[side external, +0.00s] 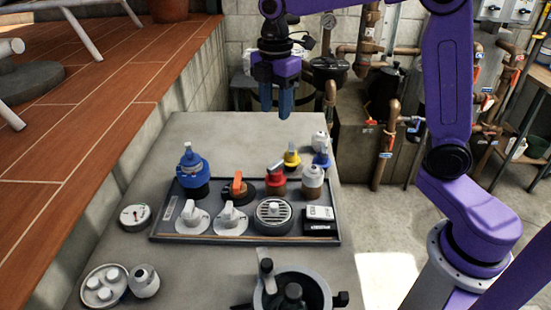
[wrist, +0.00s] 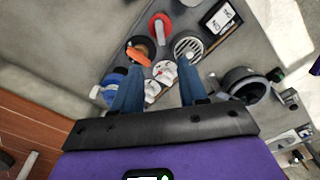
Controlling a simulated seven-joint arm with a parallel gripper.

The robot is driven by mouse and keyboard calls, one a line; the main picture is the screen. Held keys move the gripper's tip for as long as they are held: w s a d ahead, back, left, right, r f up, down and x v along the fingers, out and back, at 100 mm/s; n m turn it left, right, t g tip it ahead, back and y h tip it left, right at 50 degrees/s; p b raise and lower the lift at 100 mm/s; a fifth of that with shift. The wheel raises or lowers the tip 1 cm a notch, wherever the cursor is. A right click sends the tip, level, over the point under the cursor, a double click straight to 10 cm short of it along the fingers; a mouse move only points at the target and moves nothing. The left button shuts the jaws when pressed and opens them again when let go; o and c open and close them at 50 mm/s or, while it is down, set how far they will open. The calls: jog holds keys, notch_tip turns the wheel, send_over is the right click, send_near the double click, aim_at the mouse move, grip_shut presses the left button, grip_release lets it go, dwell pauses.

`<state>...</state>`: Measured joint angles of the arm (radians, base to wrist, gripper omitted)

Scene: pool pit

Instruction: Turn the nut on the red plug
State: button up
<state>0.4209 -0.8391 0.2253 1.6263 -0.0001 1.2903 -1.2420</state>
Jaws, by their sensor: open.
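The red plug (side external: 276,175) stands upright at the back edge of a dark tray (side external: 165,236), with a red collar and a paler nut on top. It also shows as a red ring in the wrist view (wrist: 154,22), near the top, beyond my fingertips. My gripper (side external: 276,110) is high above the back of the table, fingers pointing down, open and empty. In the wrist view the two blue fingers of my gripper (wrist: 160,66) are spread apart, with nothing held between them.
A blue-topped fitting (side external: 191,172) and an orange-handled valve (side external: 237,187) stand left of the red plug. A yellow fitting (side external: 291,156) and white fitting (side external: 313,175) are close on its right. A round grate (side external: 273,216) lies in front. The table's back left is clear.

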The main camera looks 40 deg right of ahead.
aim_at(276, 164)
notch_tip(276, 164, down, 15)
jog(key=shift+f, duration=0.1)
dwell(0.4)
grip_shut()
